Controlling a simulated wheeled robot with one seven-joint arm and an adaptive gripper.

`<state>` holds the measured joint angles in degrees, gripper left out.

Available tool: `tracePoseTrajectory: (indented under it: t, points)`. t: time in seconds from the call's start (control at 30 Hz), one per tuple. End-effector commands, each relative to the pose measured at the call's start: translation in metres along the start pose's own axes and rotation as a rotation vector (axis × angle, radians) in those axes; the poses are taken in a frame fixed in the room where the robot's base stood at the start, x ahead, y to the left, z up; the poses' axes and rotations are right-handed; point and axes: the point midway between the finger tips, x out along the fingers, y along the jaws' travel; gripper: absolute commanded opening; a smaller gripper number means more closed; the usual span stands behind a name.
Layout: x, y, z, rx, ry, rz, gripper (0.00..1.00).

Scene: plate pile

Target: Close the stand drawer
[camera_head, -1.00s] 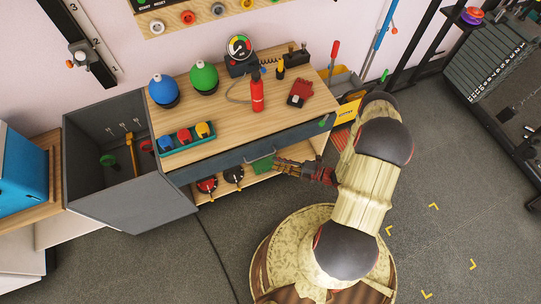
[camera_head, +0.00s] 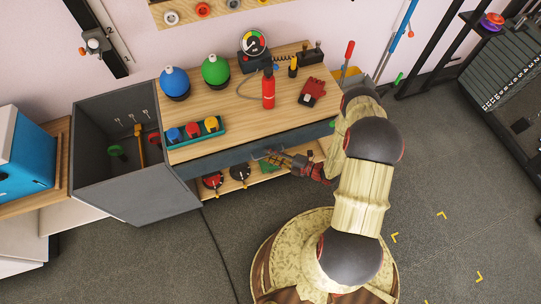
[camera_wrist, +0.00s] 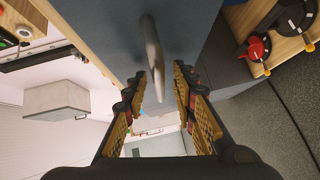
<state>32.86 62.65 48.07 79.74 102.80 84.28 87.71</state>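The stand (camera_head: 235,105) is a wood-topped workbench with a dark blue-grey drawer (camera_head: 213,161) under its top. I cannot tell for sure whether the drawer is flush or slightly out. My gripper (camera_head: 268,156) is at the drawer front, pointing left along it, and covers part of it. In the wrist view, the blue-grey drawer front (camera_wrist: 187,35) fills the top middle. A grey bar handle (camera_wrist: 152,50) runs down from the top. My gripper (camera_wrist: 160,88) is open, its two fingers apart on either side of the handle's lower end; contact is not clear.
Blue (camera_head: 174,82) and green (camera_head: 215,70) domes, a red bottle (camera_head: 268,90) and a tray of coloured knobs (camera_head: 194,133) stand on top. A lower shelf (camera_head: 208,193) holds red and black knobs. A grey open cabinet (camera_head: 115,125) adjoins at left. Floor in front is free.

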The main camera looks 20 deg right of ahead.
Motion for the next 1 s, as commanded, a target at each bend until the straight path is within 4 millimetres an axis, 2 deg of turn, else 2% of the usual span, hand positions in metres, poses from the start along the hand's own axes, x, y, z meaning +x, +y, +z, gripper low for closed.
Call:
tracePoseTrajectory:
  t: [0.13, 0.6, 1.0]
  points:
    - [-0.0001, 0.0003, 0.0001, 0.000, 0.000, 0.000, 0.27]
    - [-0.0003, 0.0001, 0.0000, 0.000, 0.000, 0.000, 0.00]
    - [-0.0003, -0.0001, 0.0000, 0.001, 0.000, 0.000, 0.00]
